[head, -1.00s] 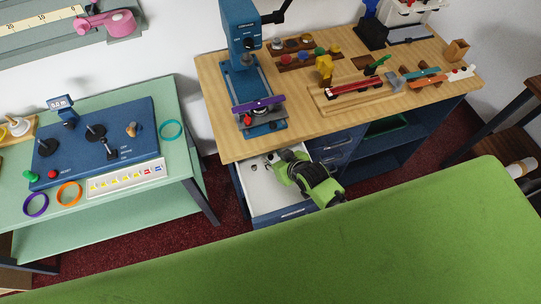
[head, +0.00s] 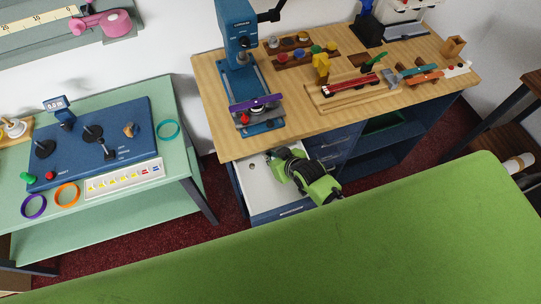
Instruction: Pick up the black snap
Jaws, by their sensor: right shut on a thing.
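My right gripper (head: 271,159), on a lime-green and black arm, reaches into the open white drawer (head: 262,193) under the wooden bench. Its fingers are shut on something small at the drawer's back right. I take this to be the black snap, but the fingers hide it almost wholly. A small dark spot (head: 252,167) shows on the drawer floor to the left of the fingers. My left gripper is not in view.
A blue press (head: 240,60) with a purple strip stands on the wooden bench (head: 300,100) above the drawer. A green surface (head: 350,245) fills the foreground. A mint table (head: 120,230) with a blue control panel stands at left.

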